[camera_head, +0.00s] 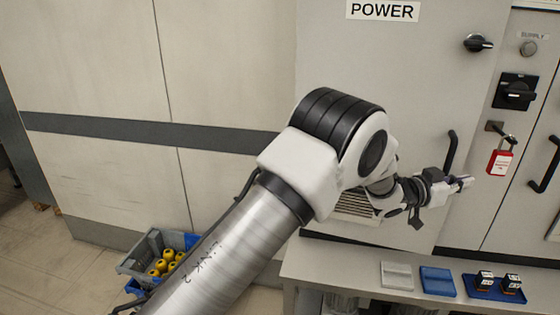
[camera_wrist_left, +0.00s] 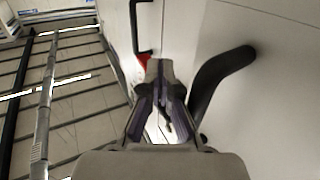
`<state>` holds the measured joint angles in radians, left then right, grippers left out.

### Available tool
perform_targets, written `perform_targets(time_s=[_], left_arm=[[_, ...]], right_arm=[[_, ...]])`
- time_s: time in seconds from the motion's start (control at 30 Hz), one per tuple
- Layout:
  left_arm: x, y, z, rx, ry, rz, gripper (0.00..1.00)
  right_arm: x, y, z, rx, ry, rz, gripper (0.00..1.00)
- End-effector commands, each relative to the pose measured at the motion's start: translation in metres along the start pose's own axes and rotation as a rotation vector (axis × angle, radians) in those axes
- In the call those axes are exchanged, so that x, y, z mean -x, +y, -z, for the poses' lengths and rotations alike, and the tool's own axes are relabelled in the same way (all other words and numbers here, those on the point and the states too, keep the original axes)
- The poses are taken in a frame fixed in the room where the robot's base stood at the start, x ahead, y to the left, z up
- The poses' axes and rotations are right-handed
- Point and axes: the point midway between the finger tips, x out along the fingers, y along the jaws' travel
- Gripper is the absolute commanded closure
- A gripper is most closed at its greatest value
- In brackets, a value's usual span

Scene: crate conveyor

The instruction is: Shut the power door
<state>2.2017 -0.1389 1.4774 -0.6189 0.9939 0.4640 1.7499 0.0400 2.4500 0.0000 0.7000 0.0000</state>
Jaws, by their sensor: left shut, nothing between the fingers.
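The power door (camera_head: 385,60) is the light grey panel under the POWER label, with a black knob (camera_head: 478,43) near its upper right. Its black bar handle (camera_head: 450,152) is near its right edge. My left gripper (camera_head: 462,183) is just below and right of the handle, shut and empty. In the left wrist view the gripper (camera_wrist_left: 160,68) points along the cabinet front, and a black handle (camera_wrist_left: 215,82) stands to its right, apparently apart from the fingers. My arm hides the door's lower left. My right gripper is not in view.
Right of the door are a black rotary switch (camera_head: 515,92), a red padlock (camera_head: 499,162) and another black handle (camera_head: 545,170). A bench (camera_head: 345,272) below holds a grey block, a blue block and a blue tray (camera_head: 497,291). A crate (camera_head: 133,262) with yellow items stands lower left.

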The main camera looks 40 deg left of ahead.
Motion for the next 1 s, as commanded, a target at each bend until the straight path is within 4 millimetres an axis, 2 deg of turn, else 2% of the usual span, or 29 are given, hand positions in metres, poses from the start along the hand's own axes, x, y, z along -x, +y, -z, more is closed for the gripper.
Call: perform_targets(time_s=[0.33,1.0], left_arm=[[-0.017,-0.019,0.000,0.000,0.001,0.061,1.00],[-0.018,-0.018,0.000,0.000,0.000,0.066,1.00]], right_arm=[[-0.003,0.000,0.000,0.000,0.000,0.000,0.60],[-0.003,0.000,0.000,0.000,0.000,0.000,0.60]])
